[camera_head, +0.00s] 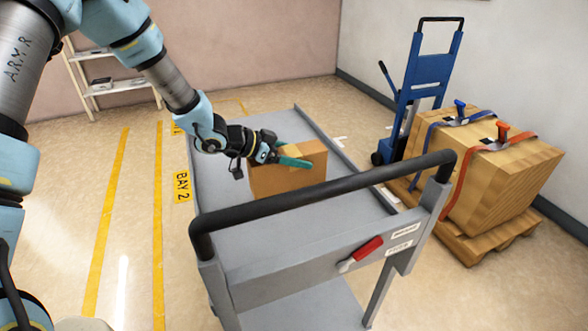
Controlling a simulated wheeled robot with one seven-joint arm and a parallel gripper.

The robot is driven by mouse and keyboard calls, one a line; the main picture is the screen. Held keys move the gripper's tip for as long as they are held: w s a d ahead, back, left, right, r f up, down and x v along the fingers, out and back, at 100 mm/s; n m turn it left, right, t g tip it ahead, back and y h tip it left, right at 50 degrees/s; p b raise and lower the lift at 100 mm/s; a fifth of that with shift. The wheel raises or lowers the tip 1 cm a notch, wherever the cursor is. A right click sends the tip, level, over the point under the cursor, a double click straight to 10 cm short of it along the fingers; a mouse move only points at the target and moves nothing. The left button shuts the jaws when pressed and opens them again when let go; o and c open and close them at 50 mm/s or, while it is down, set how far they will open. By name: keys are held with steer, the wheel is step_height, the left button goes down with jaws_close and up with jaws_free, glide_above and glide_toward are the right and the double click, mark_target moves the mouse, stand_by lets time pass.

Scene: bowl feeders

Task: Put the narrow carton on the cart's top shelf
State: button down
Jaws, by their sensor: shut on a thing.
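The far finger is partly hidden.
The cart's black push handle (330,200) rises in front of the shelf, with a red lever (366,249) below it. A strapped carton stack (497,180) on a wooden pallet and a blue hand truck (425,78) stand at right. Floor at left is clear.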

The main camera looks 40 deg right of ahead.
mark_target(250, 160)
steer(key=shift+f+p, duration=0.3)
steer(key=shift+f, duration=2)
steer(key=shift+f, duration=0.1)
jaws_free()
steer(key=shift+w, duration=0.1)
steer(key=b+v, duration=0.1)
steer(key=v, duration=1.1)
